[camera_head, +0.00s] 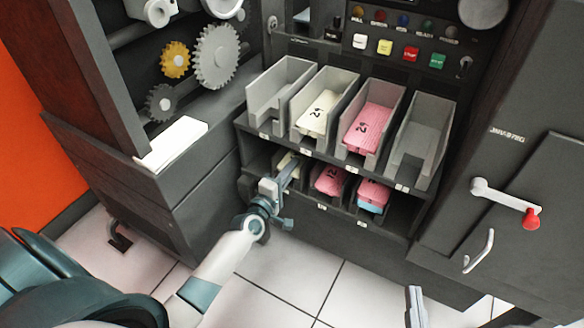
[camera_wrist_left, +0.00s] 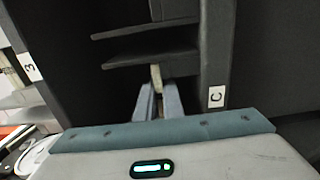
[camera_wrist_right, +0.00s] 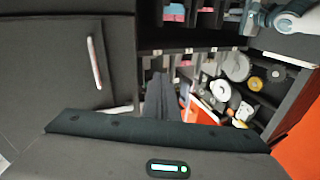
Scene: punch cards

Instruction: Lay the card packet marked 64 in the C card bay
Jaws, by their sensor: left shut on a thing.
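My left gripper (camera_head: 289,178) reaches into the left compartment of the lower row and is shut on a cream card packet (camera_head: 286,161). Its marking is hidden. In the left wrist view a narrow beige edge of the packet (camera_wrist_left: 156,76) shows between the fingertips (camera_wrist_left: 158,101). A white label C (camera_wrist_left: 217,97) is on the dark divider right of the fingers. The bay labels in the head view are too small to read. My right gripper (camera_wrist_right: 161,96) is away from the bays, its dark fingers close together with nothing visible between them.
The upper row holds an empty left bay (camera_head: 279,95), a cream packet marked 24 (camera_head: 318,112), a pink packet marked 24 (camera_head: 366,128) and an empty right bay (camera_head: 420,140). Below are a pink packet (camera_head: 330,180) and a pink packet over something blue (camera_head: 373,195). A red-knobbed lever (camera_head: 505,200) sticks out at right.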

